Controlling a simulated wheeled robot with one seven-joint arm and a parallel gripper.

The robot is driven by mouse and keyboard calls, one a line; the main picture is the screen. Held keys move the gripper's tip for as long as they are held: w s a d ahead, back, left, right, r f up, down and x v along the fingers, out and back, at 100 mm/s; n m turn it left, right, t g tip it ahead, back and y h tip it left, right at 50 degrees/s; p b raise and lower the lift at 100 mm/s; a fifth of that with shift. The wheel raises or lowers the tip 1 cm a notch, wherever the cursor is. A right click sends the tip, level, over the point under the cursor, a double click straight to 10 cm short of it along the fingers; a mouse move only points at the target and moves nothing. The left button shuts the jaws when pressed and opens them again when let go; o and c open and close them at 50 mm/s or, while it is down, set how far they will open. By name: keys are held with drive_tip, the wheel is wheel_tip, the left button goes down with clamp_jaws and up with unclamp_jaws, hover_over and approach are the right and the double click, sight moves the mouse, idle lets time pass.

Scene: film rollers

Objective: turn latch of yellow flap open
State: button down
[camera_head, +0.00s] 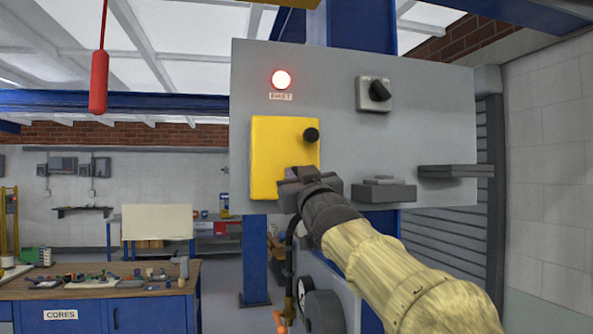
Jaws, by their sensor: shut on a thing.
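The yellow flap (276,155) is an upright panel on the left of a grey board and looks closed. A round black knob (311,135) sits near its upper right edge. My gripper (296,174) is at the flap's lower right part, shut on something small. That thing is mostly hidden by the fingers; a purplish-grey bit shows between them, and it may be the latch. My arm reaches in from the lower right and covers the flap's lower right corner.
The grey board (430,125) carries a lit red lamp (281,79), a black rotary switch (374,93), a grey block (384,190) and a dark ledge (455,171). A red pendant (98,82) hangs at left. A blue workbench (110,312) stands lower left.

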drive_tip(key=n+p, duration=0.1)
drive_tip(key=n+g+y+p, duration=0.1)
drive_tip(key=n+p, duration=0.1)
drive_tip(key=n+y+p, duration=0.1)
drive_tip(key=n, duration=0.1)
drive_tip(key=shift+r+p, duration=0.25)
drive_tip(key=shift+p, duration=0.05)
drive_tip(key=n+g+p, duration=0.1)
drive_tip(key=n+p, duration=0.1)
drive_tip(key=n, duration=0.1)
drive_tip(key=n+g+y+p, duration=0.1)
drive_tip(key=n+g+p, duration=0.1)
drive_tip(key=n+p, duration=0.1)
drive_tip(key=n+g+y+p, duration=0.1)
drive_tip(key=n+p, duration=0.1)
drive_tip(key=n, duration=0.2)
drive_tip(key=shift+a+f+p, duration=0.25)
drive_tip(key=shift+a+p, duration=0.05)
drive_tip(key=shift+p, duration=0.1)
drive_tip(key=shift+f+n+g+p, duration=0.15)
drive_tip(key=shift+n+g+p, duration=0.2)
drive_tip(key=shift+n+p, duration=0.4)
drive_tip(key=shift+f+n+g+p, duration=0.15)
drive_tip(key=shift+n+g+p, duration=0.25)
drive_tip(key=shift+n, duration=0.55)
drive_tip(key=c, duration=1.4)
unclamp_jaws()
drive_tip(key=shift+f, duration=0.1)
drive_tip(key=shift+s, duration=0.1)
drive_tip(key=shift+s, duration=0.1)
